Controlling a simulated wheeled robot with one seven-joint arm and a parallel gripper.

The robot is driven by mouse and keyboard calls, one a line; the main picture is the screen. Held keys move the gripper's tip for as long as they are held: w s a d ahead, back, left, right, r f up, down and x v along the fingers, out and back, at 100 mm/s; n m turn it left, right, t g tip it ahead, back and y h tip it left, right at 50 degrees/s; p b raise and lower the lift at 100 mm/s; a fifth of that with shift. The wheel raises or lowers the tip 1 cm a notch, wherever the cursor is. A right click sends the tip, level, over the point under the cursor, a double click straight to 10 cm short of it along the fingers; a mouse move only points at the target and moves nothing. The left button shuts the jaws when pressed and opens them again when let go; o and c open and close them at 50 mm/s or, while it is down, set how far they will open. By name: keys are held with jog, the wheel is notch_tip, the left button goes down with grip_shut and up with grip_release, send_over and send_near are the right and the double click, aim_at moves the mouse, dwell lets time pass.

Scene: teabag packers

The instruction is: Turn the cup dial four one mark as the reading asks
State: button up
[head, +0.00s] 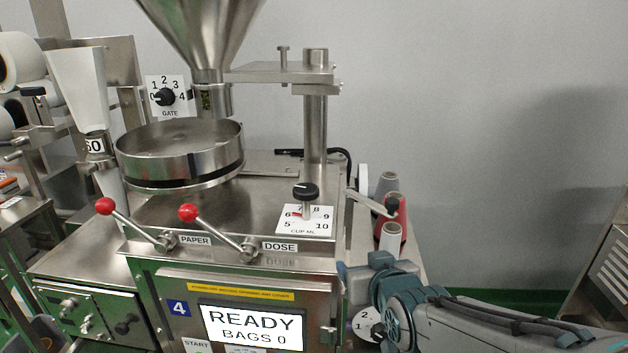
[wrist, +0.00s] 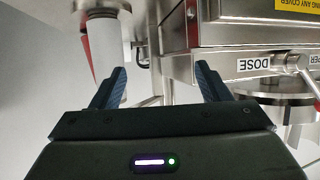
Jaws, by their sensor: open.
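The cup dial is a black knob (head: 306,191) on a post above a white plate (head: 305,221) marked 5 to 10 and "CUP ML". A small red pointer shows near the 6 on the plate. It stands on the machine (head: 180,309) with a blue "4" label. The screen (head: 253,327) reads "READY" and "BAGS 0". In the wrist view my gripper (wrist: 160,82) is open, with nothing between its fingers. In the head view my arm is at the lower right, below and right of the dial and apart from it. I cannot make out the dial in the wrist view.
Two red-balled levers, paper (head: 105,206) and dose (head: 189,213), stand left of the dial. A gate dial (head: 165,97) is further back. Thread cones (head: 391,238) and a crank (head: 372,202) are close on the dial's right. A steel column (head: 315,130) rises behind it.

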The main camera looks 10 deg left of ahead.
aim_at(303, 189)
jog(key=a+r+n+t+y+p, duration=0.2)
jog(key=a+r+t+y, duration=0.2)
jog(key=a+r, duration=0.35)
jog(key=x, duration=0.4)
jog(key=p+x, duration=0.1)
jog(key=x, duration=0.4)
jog(key=p+x, duration=0.1)
jog(key=x, duration=0.3)
jog(key=shift+w+a+r, duration=0.15)
jog(key=shift+w+r, duration=0.05)
jog(key=shift+r, duration=0.1)
jog(key=c, duration=1)
